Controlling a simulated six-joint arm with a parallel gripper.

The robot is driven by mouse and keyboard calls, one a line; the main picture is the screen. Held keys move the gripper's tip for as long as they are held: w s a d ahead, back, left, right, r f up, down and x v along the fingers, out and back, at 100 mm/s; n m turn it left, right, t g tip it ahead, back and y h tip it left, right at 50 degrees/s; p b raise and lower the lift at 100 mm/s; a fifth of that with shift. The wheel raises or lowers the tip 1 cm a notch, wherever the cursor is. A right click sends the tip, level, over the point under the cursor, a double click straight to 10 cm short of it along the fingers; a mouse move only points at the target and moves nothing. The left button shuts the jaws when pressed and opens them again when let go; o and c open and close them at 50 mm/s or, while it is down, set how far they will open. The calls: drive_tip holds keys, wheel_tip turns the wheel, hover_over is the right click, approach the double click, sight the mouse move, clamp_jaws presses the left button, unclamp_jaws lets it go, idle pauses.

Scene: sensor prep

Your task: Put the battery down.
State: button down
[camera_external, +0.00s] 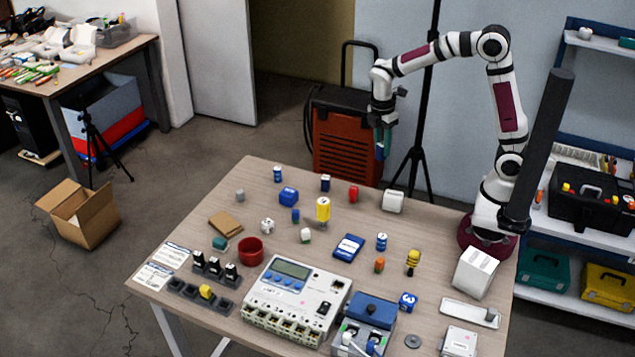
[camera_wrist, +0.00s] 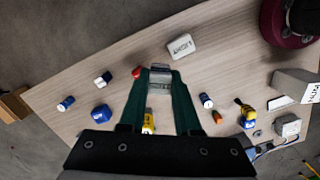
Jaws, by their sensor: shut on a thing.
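My gripper (camera_external: 383,142) is held high above the far side of the table, with its teal fingers pointing down. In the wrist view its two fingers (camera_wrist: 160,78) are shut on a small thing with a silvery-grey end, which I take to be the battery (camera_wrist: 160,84). In the external view a bit of blue, likely the battery (camera_external: 380,152), shows at the fingertips; the fingers hide most of it. It is clear of the table. The wooden table (camera_external: 240,190) lies below.
Blue-and-white cylinders (camera_external: 278,174), a yellow cylinder (camera_external: 323,209), a red block (camera_external: 353,194) and a white box (camera_external: 393,201) stand on the table. A red cup (camera_external: 250,251) and a large meter (camera_external: 295,300) are nearer the front. Small bare patches lie between them.

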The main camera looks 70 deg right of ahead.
wheel_tip(320, 180, up, 9)
drive_tip(key=a+m+g+y, duration=0.1)
drive_tip(key=a+m, duration=0.2)
drive_tip(key=m, duration=0.9)
hover_over(351, 215)
drive_tip(key=f, duration=2.1)
drive_tip(key=shift+w+f, duration=0.2)
wheel_tip(351, 215, down, 4)
drive_tip(key=shift+w+a+f, duration=0.1)
drive_tip(key=shift+f, duration=0.1)
drive_tip(key=c, duration=0.6)
unclamp_jaws()
